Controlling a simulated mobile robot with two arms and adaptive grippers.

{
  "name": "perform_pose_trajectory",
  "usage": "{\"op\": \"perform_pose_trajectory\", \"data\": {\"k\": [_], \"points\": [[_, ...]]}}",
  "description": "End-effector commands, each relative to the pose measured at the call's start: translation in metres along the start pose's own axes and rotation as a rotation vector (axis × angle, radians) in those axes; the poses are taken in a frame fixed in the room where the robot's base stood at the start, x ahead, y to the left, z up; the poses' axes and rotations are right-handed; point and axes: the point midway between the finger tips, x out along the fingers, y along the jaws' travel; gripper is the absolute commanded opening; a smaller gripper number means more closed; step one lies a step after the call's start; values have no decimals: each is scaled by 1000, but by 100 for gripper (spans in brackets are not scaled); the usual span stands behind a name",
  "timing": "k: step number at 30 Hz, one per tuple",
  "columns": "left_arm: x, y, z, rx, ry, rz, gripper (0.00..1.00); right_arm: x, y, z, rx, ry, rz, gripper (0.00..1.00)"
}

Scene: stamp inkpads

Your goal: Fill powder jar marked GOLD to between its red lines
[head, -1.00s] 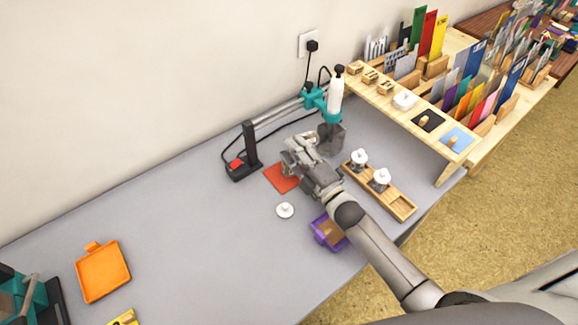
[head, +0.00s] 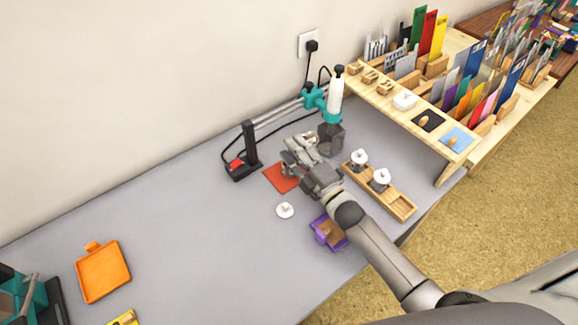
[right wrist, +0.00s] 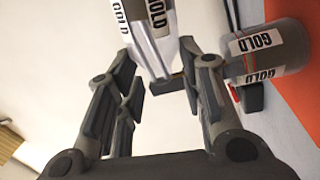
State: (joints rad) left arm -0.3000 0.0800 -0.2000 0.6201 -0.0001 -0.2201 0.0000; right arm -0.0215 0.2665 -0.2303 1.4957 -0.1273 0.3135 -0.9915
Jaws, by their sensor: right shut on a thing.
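My right gripper (right wrist: 165,88) is shut on a silver-grey container (right wrist: 152,45) with GOLD labels, which tapers toward the fingertips in the right wrist view. A second grey jar (right wrist: 265,50), also labelled GOLD and with thin red lines, is on the right in that view, beside an orange-red area. The held container is mostly hidden there. I cannot tell the powder level. My left gripper is not in view.
A white lid (head: 285,210) lies on the grey table. A wooden tray (head: 402,207) holds two white-topped jars. A purple tray (head: 323,232) is by my right arm. The clamp stand (head: 248,150) is behind left; a wooden shelf (head: 445,165) is right.

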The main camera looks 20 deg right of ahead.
Motion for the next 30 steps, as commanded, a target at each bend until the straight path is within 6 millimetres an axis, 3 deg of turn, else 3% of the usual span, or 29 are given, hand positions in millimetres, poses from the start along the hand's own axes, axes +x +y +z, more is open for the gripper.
{"op": "perform_pose_trajectory", "data": {"k": [16,30], "points": [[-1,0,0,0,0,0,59,0,2,0,5,0,1,11],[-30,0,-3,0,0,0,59,3,21,-3,239,-34,0,11]]}}
